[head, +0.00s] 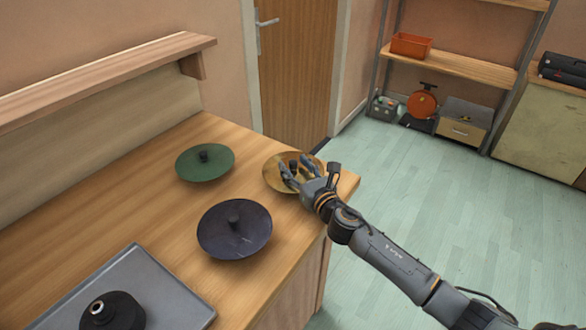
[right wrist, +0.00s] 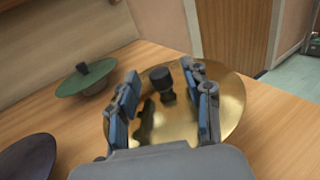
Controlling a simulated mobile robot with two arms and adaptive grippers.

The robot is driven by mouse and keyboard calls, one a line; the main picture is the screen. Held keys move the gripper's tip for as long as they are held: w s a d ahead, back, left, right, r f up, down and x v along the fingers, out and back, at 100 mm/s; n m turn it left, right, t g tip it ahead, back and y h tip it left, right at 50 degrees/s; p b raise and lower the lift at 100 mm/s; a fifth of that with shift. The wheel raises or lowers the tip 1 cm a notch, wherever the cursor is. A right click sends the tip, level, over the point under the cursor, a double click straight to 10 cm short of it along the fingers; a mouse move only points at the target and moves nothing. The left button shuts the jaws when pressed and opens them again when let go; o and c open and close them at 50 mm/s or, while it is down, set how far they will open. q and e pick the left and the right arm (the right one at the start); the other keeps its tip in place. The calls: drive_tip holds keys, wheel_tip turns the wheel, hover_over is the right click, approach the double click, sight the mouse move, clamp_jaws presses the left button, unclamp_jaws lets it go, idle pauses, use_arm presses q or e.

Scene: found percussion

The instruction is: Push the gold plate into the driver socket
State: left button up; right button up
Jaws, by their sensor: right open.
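The gold plate (head: 273,180) lies at the counter's right end, a shallow round dish with a black knob at its centre. It also shows in the right wrist view (right wrist: 228,108). My right gripper (head: 296,168) is over the plate, fingers open. In the right wrist view my right gripper's fingers (right wrist: 166,82) stand apart on either side of the knob (right wrist: 162,84); I cannot tell whether they touch it. A black round piece with a recessed top (head: 112,312), perhaps the driver socket, sits on a grey tray (head: 160,275) at the front left. My left gripper is not in view.
A green plate (head: 190,168) and a dark purple plate (head: 225,240), each with a knob, lie on the wooden counter (head: 130,215) left of the gold plate. A raised shelf (head: 100,70) runs along the wall. The counter edge is close by my right arm.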

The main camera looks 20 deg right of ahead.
clamp_jaws()
idle(0.3)
